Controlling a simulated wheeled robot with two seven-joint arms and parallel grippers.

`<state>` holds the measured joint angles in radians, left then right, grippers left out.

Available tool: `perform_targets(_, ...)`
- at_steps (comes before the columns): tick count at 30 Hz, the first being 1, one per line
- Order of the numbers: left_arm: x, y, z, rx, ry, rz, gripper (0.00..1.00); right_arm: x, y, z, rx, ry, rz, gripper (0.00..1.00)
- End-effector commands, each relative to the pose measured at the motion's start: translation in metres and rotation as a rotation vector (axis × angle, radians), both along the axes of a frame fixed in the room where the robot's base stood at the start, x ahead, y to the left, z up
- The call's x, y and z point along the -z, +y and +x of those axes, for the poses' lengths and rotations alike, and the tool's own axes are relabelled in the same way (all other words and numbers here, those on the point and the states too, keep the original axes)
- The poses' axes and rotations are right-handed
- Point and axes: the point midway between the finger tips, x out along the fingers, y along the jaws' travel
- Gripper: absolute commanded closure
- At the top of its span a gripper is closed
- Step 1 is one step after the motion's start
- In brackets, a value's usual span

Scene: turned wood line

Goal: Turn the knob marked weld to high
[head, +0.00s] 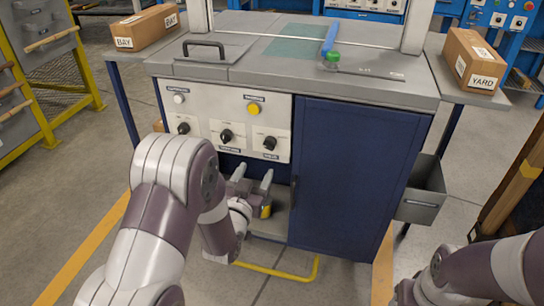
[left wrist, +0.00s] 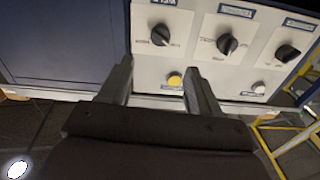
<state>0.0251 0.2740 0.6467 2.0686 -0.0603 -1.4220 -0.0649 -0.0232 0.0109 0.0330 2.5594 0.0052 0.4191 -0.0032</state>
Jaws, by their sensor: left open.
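The control panel (head: 225,120) on the bench front has three black knobs in a row. The right-hand knob (head: 270,143) has a short blue label under it that may read weld; the letters are too small to be sure. In the left wrist view the panel is upside down, and this knob (left wrist: 160,35) is the leftmost one. I cannot read its scale or setting. The middle knob (head: 226,135) and left knob (head: 183,128) stand beside it. My left gripper (head: 252,180) is open and empty, below and in front of the panel, touching no knob. My right gripper is out of view.
A yellow button (head: 253,108) and a white button (head: 179,98) sit above the knobs. A blue cabinet door (head: 345,180) is right of the panel. An open shelf lies below it. Cardboard boxes marked BAY (head: 147,27) and YARD (head: 474,62) stand on the side wings.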

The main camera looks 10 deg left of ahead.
Motion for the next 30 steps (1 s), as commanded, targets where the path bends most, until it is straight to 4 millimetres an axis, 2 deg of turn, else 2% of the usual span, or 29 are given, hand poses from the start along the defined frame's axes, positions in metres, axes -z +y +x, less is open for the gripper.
perform_targets(9, 0.005, -0.003, 0.076, -0.001, -0.002, 0.0, 0.37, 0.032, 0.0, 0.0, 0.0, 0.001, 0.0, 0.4)
perform_targets(13, 0.005, -0.003, 0.101, -0.001, 0.001, -0.001, 0.37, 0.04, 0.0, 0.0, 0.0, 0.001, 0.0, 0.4)
perform_targets(18, 0.002, -0.004, 0.117, 0.0, 0.003, 0.0, 0.37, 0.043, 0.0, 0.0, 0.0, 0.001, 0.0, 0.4)
perform_targets(26, 0.001, -0.004, 0.119, 0.0, 0.003, 0.0, 0.37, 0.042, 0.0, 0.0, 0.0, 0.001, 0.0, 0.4)
perform_targets(30, 0.001, -0.004, 0.119, 0.0, 0.003, 0.0, 0.83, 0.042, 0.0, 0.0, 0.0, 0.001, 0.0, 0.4)
